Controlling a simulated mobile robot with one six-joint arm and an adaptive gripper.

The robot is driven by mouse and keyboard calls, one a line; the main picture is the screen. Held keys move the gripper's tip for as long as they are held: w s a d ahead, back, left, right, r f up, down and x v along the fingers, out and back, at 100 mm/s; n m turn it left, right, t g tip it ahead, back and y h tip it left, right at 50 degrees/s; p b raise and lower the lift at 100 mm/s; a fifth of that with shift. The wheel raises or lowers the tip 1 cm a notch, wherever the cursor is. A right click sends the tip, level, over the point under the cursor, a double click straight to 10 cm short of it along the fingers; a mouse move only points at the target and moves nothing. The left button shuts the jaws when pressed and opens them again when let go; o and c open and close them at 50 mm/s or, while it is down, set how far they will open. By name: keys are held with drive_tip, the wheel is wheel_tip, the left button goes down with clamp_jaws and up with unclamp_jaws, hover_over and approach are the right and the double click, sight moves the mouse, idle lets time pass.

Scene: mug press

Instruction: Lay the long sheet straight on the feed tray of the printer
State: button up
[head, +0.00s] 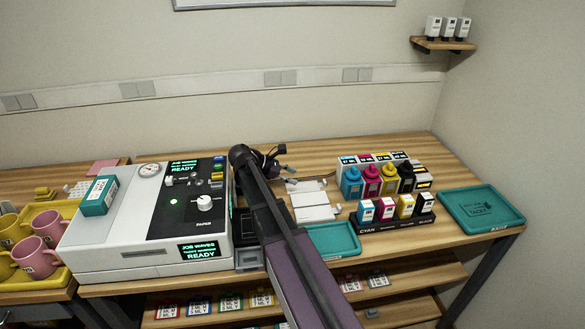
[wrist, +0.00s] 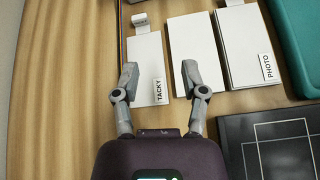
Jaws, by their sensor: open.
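Several white sheets lie on the wood table. In the wrist view one sheet (wrist: 150,45) has a TACKY label, a plain one (wrist: 200,38) lies in the middle, and one (wrist: 246,38) has a PHOTO label. Which is the long sheet I cannot tell. The sheets also show in the head view (head: 312,207). My gripper (wrist: 159,71) is open and empty, its fingers over the TACKY sheet's left edge and the middle sheet. The white printer (head: 110,262) stands left of my arm. A black lined surface (wrist: 280,148), possibly the feed tray, lies lower right in the wrist view.
A teal tray (head: 338,240) lies in front of the sheets, and another (head: 482,206) is at the right. Ink bottles (head: 371,180) and cartridges (head: 405,206) stand right of the sheets. Pink mugs (head: 48,226) stand far left. Bare wood is at the wrist view's left.

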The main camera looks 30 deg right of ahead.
drive_tip(key=s+a+r+m+t+y+p, duration=0.3)
drive_tip(key=s+a+r+m+y+p, duration=0.8)
drive_tip(key=p, duration=1.6)
drive_tip(key=shift+s+a+r+m, duration=1)
drive_tip(key=shift+s+a+r, duration=2.35)
drive_tip(key=shift+a+r, duration=0.8)
drive_tip(key=shift+d+r, duration=0.15)
drive_tip(key=shift+d, duration=0.05)
drive_tip(key=shift+d, duration=0.1)
